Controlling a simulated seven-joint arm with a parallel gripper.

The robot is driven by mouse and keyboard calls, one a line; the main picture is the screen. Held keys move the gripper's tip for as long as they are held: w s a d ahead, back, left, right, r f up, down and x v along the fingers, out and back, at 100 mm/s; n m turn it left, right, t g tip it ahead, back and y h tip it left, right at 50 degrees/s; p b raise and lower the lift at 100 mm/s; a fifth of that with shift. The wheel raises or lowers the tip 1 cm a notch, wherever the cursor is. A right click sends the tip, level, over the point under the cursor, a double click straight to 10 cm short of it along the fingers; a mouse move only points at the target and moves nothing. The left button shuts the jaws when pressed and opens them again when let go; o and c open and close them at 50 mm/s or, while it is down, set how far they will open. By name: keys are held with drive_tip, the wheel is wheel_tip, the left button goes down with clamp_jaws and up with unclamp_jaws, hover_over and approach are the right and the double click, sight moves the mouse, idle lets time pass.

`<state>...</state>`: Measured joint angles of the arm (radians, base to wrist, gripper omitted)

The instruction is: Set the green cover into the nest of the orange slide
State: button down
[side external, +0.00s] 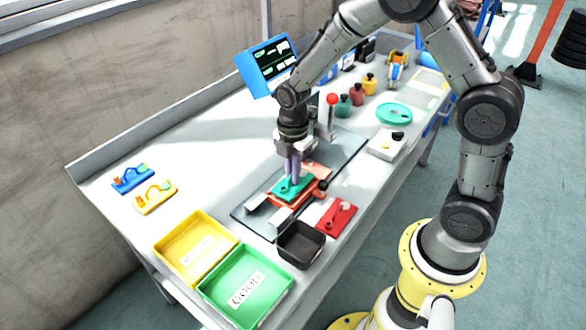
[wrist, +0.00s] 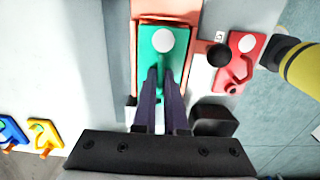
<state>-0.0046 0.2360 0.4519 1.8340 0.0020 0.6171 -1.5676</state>
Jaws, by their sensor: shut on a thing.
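The green cover (side external: 286,190) is a flat green plate; in the wrist view the cover (wrist: 163,60) shows a white disc near its far end. My gripper (side external: 292,178) points down and is shut on the cover; its dark fingers (wrist: 159,80) also show in the wrist view. The orange slide (side external: 309,185) lies directly under the cover, and its salmon-coloured edges (wrist: 192,22) show around the cover. The cover is over the slide and looks roughly in line with it. I cannot tell whether it is seated in the nest or held just above.
A red part (side external: 337,216) lies right of the slide, beside a dark open bin (side external: 301,244). A black knob (wrist: 218,55) stands close to the slide. Yellow (side external: 167,255) and green (side external: 224,302) trays sit at the front left. A red-topped lever (side external: 332,99) rises behind.

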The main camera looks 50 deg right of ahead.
drive_tip(key=shift+f, duration=0.4)
idle(0.4)
drive_tip(key=shift+c, duration=2.4)
unclamp_jaws()
drive_tip(key=shift+r, duration=0.1)
drive_tip(key=shift+r, duration=4.4)
